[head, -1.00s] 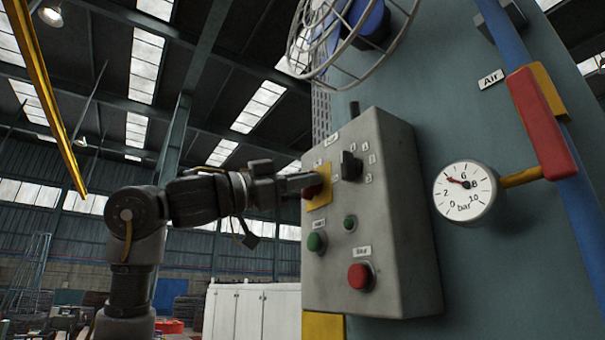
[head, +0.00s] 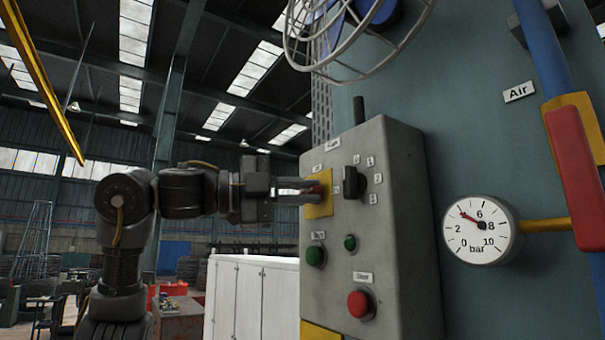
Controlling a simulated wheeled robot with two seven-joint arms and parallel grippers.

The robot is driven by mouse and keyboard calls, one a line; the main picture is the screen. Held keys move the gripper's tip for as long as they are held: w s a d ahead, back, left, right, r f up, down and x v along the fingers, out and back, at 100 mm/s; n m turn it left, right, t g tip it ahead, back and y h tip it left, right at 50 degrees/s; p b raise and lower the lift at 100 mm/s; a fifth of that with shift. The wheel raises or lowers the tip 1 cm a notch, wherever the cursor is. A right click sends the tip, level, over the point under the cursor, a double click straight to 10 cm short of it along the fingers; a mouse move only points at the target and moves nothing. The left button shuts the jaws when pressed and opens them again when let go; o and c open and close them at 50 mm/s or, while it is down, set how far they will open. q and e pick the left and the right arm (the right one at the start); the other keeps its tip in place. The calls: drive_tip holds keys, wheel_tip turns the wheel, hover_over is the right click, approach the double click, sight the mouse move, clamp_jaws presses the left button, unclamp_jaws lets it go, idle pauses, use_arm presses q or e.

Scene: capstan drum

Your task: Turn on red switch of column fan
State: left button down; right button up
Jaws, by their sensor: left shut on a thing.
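The red switch (head: 324,189) sits on a yellow plate (head: 319,209) at the upper left of a grey control box. My left gripper (head: 312,191) reaches in from the left in the head view. Its two fingers, one above the other, are shut on the red switch and hide most of it. I cannot tell the switch's exact angle. The fan (head: 345,35), with a wire cage and blue parts, is at the top, partly cut off. My right gripper is not in view.
The grey control box (head: 400,240) also carries a black selector knob (head: 352,182), a green button (head: 315,256), a small green lamp or button (head: 350,243) and a red button (head: 359,304). A pressure gauge (head: 480,230) and red-handled pipe (head: 578,175) stand right. White cabinets (head: 255,297) are below.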

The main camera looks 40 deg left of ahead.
use_arm(q)
drive_tip(key=shift+m+p, duration=0.8)
drive_tip(key=c, duration=1.4)
unclamp_jaws()
drive_tip(key=shift+c, duration=0.2)
drive_tip(key=b+v, duration=0.1)
drive_tip(key=v, duration=0.9)
drive_tip(key=shift+s+a+r, duration=0.2)
drive_tip(key=shift+s+a, duration=0.1)
